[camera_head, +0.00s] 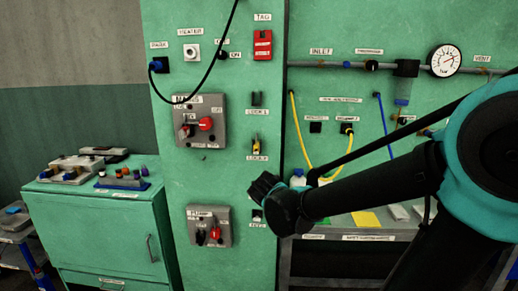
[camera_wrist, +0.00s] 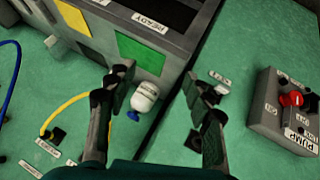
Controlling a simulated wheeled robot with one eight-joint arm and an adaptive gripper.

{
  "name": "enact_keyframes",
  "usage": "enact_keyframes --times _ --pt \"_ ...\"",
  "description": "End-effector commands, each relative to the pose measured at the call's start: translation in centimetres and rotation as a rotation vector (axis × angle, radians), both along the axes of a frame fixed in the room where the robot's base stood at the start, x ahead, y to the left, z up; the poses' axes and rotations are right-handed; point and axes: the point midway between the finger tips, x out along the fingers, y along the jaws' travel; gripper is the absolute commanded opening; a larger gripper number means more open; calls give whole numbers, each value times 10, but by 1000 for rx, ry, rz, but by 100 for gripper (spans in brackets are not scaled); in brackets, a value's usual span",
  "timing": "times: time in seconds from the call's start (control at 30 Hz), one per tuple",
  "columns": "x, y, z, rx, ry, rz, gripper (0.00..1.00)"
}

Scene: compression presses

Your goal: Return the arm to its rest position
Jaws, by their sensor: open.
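My gripper (camera_wrist: 158,95) shows in the wrist view with its two dark fingers spread apart and nothing between them that it holds. In the head view my gripper (camera_head: 262,188) is at the end of the black arm, in front of the green panel (camera_head: 220,160); its fingertips are hard to make out there. The arm reaches in from the right side. A small white bottle (camera_wrist: 145,97) with a blue cap lies in view beyond the fingers in the wrist view, apart from them.
The panel carries a mains switch box (camera_head: 199,121), a pump switch box (camera_head: 209,227), a red tag (camera_head: 263,44) and a gauge (camera_head: 445,60). Yellow and blue hoses hang at the right. A black cable (camera_head: 219,55) hangs at the top. A green cabinet (camera_head: 100,235) stands at the left.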

Motion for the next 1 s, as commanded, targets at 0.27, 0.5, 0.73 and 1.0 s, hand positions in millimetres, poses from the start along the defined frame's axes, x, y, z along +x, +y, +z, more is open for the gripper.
enact_keyframes --times 0.27,0.5,0.73,1.0 --pt "-69 -70 -69 166 203 1 52" --pt "-118 -86 -105 321 254 41 52" --pt "-134 -86 -115 381 251 66 52" --pt "-134 -85 -115 383 251 70 52"
